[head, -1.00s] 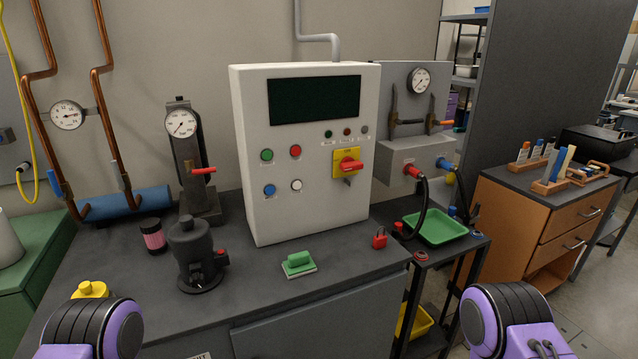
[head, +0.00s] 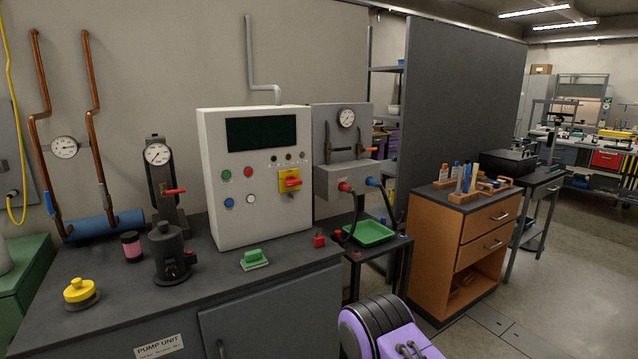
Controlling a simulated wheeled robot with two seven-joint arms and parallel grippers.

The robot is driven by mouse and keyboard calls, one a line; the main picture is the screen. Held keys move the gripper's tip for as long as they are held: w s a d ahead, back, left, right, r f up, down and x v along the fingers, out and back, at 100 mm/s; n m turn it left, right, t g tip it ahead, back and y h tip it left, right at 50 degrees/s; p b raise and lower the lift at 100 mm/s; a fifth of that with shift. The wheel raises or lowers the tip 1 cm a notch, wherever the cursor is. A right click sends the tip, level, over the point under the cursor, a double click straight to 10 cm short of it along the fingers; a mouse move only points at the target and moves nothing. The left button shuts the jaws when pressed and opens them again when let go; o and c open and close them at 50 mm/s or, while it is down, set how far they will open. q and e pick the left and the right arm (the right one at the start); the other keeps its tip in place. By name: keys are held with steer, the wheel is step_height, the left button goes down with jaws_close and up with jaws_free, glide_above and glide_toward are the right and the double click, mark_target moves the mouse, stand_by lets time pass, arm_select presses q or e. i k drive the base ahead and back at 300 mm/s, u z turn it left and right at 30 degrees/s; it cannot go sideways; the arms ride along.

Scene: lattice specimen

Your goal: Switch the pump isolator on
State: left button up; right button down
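The pump isolator (head: 290,180) is a red rotary handle on a yellow plate, on the front of a white control box (head: 222,215). The box stands on the dark pump unit bench (head: 110,318). The red handle lies roughly level, slightly tilted. Nothing covers it. A purple and black part of my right arm shows at the bottom of the head view, right of the bench, well below and to the right of the isolator. The gripper fingers of neither arm are in the picture.
A red padlock (head: 319,241) and a green-handled block (head: 254,260) sit on the bench before the box. A black pump-like device (head: 170,258) and a yellow knob (head: 80,291) stand left. A green tray (head: 370,233) is on the side stand. Floor is clear at right.

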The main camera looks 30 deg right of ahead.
mark_target(290, 181)
steer(key=z, duration=0.7)
steer(key=i, duration=0.6)
steer(key=z, duration=0.55)
